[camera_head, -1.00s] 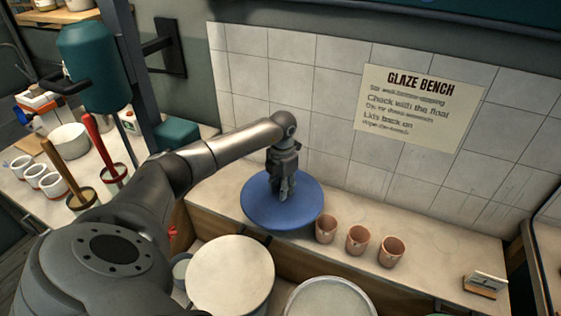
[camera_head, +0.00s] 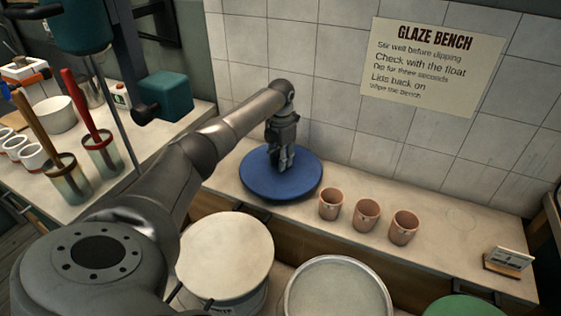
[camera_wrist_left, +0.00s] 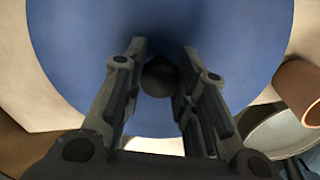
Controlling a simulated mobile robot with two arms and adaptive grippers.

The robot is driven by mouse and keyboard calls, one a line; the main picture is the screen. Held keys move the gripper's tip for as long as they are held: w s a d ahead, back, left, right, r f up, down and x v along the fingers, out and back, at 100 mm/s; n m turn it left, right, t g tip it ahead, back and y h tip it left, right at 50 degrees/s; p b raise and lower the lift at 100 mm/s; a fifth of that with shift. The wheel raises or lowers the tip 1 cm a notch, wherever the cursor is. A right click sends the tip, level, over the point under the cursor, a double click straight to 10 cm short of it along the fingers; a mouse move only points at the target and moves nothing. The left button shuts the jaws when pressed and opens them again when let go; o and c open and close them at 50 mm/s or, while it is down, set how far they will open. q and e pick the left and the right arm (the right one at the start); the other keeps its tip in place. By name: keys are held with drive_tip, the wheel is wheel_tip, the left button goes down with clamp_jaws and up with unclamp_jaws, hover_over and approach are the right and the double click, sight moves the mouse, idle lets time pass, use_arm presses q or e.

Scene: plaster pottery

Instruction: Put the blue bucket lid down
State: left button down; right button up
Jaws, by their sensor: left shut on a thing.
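The blue bucket lid (camera_head: 262,186) is a round disc, level over the left part of the bench top, left of the clay cups. It looks flat on the bench or very close to it; I cannot tell whether its whole rim touches. My left gripper (camera_head: 281,166) points down at the lid's middle. In the left wrist view my left gripper (camera_wrist_left: 160,85) has its fingers on either side of the lid's dark round knob (camera_wrist_left: 160,76), with the blue lid (camera_wrist_left: 75,55) spread beneath. My right gripper is not in view.
Three clay cups (camera_head: 366,214) stand in a row just right of the lid. A small card holder (camera_head: 507,262) stands at the far right. Round buckets (camera_head: 225,255) (camera_head: 337,290) stand in front of the bench. Bare bench lies beyond the cups. A tiled wall (camera_head: 300,60) rises behind.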

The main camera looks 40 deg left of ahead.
use_arm(q)
wheel_tip(320, 180, down, 4)
drive_tip(key=b, duration=0.3)
drive_tip(key=shift+w+a+r, duration=0.15)
drive_tip(key=shift+r, duration=0.1)
drive_tip(key=c, duration=1.1)
unclamp_jaws()
drive_tip(key=shift+f, duration=0.2)
drive_tip(key=shift+c, duration=0.2)
drive_tip(key=shift+r, duration=0.25)
wheel_tip(320, 180, up, 12)
